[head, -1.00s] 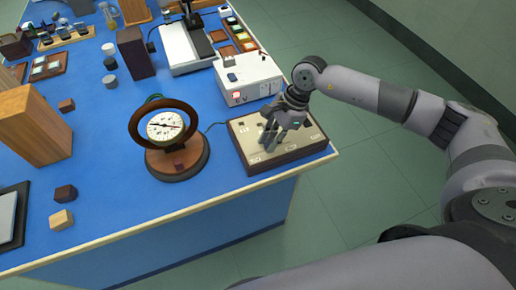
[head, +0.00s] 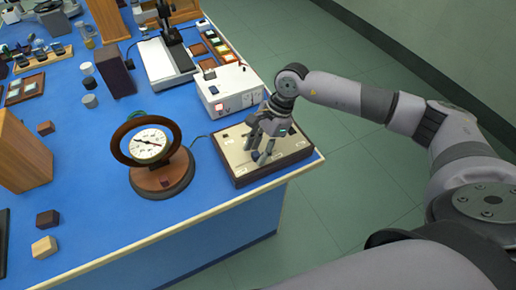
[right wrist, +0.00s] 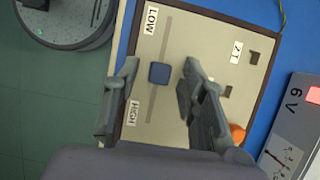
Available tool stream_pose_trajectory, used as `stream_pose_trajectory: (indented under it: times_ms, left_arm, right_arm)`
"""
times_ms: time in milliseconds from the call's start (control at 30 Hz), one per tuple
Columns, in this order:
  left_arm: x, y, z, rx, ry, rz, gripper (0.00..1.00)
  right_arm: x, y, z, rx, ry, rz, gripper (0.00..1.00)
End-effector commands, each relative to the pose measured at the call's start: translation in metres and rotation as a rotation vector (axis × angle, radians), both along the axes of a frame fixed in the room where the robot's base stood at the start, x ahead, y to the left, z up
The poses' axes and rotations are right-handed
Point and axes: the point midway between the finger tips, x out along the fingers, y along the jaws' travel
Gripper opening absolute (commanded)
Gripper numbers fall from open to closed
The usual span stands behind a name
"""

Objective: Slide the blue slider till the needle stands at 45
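The blue slider (right wrist: 159,73) sits near the middle of a slot in the beige control panel (right wrist: 205,45), between the LOW and HIGH labels. The slider also shows small in the head view (head: 256,154). My right gripper (right wrist: 160,77) is open, with one finger on each side of the slider and a gap on both sides. In the head view my right gripper (head: 259,150) is low over the panel. The round dial (head: 149,144) stands in a dark ring on a wooden base; its needle slants across the face, but its numbers are too small to read. My left gripper is out of view.
A white box with a meter (head: 229,90) stands behind the panel, and an orange knob (right wrist: 237,133) shows beside a finger. A dark block (head: 47,219) and a light wooden block (head: 44,246) lie at the left. The table's front edge is close to the panel.

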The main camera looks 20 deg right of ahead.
Motion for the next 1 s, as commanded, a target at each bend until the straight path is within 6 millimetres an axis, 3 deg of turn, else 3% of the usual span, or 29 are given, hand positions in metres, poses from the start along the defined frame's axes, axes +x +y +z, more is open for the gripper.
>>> stream_pose_trajectory:
  times_ms: [167, 600, 800, 1000]
  left_arm:
    - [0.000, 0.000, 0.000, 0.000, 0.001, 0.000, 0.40]
    - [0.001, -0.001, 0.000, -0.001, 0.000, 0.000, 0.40]
    - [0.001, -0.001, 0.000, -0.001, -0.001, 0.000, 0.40]
    - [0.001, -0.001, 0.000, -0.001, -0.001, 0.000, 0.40]
  right_arm:
    - [0.002, -0.007, 0.017, -0.001, -0.004, -0.002, 0.38]
    - [0.002, -0.040, 0.096, -0.001, -0.003, -0.001, 0.38]
    - [0.002, -0.045, 0.110, 0.000, -0.002, -0.001, 0.38]
    - [0.002, -0.046, 0.111, 0.000, -0.001, 0.000, 0.38]
